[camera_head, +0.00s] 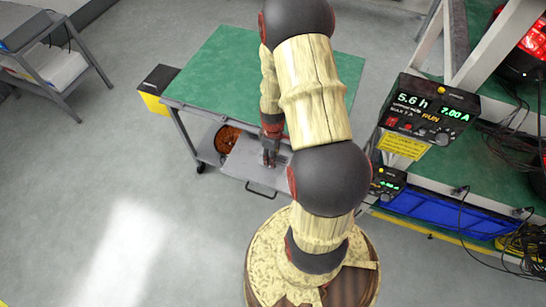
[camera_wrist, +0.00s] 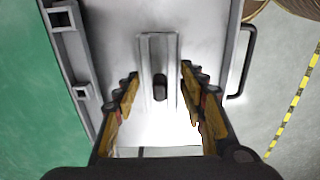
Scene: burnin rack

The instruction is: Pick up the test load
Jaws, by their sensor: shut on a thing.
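A grey metal piece with raised long edges and a dark oval knob or slot in its middle, which I take to be the test load (camera_wrist: 158,53), lies between the fingers of my gripper (camera_wrist: 160,75) in the wrist view. The fingers, with yellow-brown pads, stand one on each side of it, and my gripper is shut on it. In the head view my gripper (camera_head: 269,157) reaches down at the front of the green-topped cart, over its grey lower shelf (camera_head: 242,163). The load is small and partly hidden there. I cannot tell whether it is clear of the shelf.
The cart's green top (camera_head: 215,73) is bare beside my arm. A brown coil (camera_head: 228,139) lies on the lower shelf. A black handle (camera_head: 261,190) sticks out at the front. At right stands a rack with a lit display unit (camera_head: 425,108), a blue tray (camera_head: 440,217) and cables.

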